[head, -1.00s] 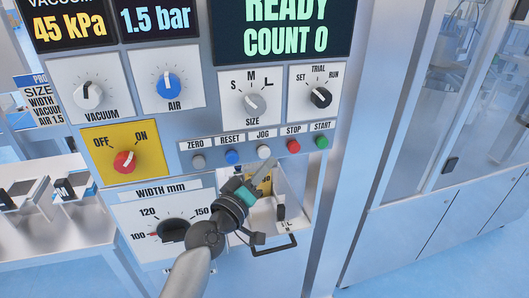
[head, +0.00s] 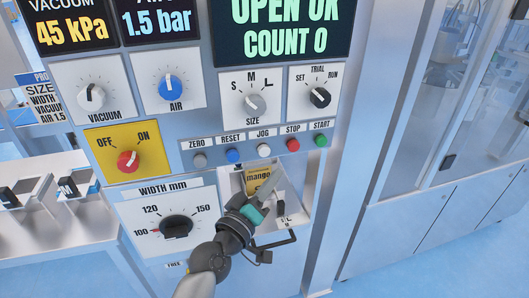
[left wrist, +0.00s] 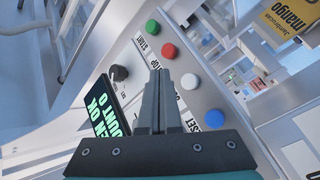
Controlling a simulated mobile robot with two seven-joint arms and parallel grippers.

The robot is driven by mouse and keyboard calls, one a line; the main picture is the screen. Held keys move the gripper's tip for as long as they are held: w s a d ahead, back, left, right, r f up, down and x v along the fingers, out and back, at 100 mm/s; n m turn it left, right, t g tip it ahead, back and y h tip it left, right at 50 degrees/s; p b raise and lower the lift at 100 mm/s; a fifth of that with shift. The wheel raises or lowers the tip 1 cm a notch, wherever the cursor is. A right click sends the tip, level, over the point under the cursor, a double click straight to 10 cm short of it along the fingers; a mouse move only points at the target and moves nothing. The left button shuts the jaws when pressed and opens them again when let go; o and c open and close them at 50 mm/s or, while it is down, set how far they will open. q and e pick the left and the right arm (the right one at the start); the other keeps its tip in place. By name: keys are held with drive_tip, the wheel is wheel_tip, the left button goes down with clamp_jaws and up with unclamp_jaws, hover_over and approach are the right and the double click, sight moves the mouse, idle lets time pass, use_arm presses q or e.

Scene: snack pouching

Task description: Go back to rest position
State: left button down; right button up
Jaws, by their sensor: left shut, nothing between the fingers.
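My left gripper (head: 274,182) is in front of the machine's control panel, just below the button row. Its fingers are shut with nothing between them and point up toward the panel. In the left wrist view the shut fingers (left wrist: 160,78) stand over the row, with the green START button (left wrist: 152,27), red STOP button (left wrist: 169,51), white JOG button (left wrist: 189,81) and blue RESET button (left wrist: 197,114) around them. I cannot tell whether the fingertips touch anything. My right gripper is in neither view.
A yellow mango pouch (head: 257,178) shows in the opening behind my left gripper. A black handle (head: 273,244) juts out below. The WIDTH dial (head: 176,227) is to the left. The display (head: 283,27) reads "OPEN OK, COUNT 0". Open floor lies at lower right.

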use_arm(q)
drive_tip(key=s+a+f+m+g+y+b, duration=0.1)
drive_tip(key=s+a+f+g+y+b, duration=0.3)
drive_tip(key=f, duration=1)
drive_tip(key=s+a+f+m+g+p, duration=0.15)
drive_tip(key=s+f, duration=0.45)
drive_tip(key=f, duration=0.7)
drive_tip(key=s+a+f+g+y+b, duration=0.2)
drive_tip(key=s+a+f+g, duration=0.15)
drive_tip(key=f, duration=1.05)
drive_tip(key=s+a+f+m+g+y+b, duration=0.1)
drive_tip(key=s+a+f+g, duration=0.1)
drive_tip(key=s+f, duration=0.4)
drive_tip(key=s+a+f+m+g+y+b, duration=0.1)
drive_tip(key=s+a+f, duration=0.3)
drive_tip(key=s, duration=1.1)
drive_tip(key=s+a+f+m+g+b, duration=0.1)
drive_tip(key=s+a+f+m+g, duration=0.1)
drive_tip(key=s+f, duration=0.6)
drive_tip(key=s+a+g, duration=0.1)
drive_tip(key=s, duration=0.2)
drive_tip(key=shift+a+f+g+y, duration=0.2)
drive_tip(key=shift+a+g+y, duration=0.1)
drive_tip(key=shift+a+y, duration=0.1)
drive_tip(key=shift+d, duration=0.1)
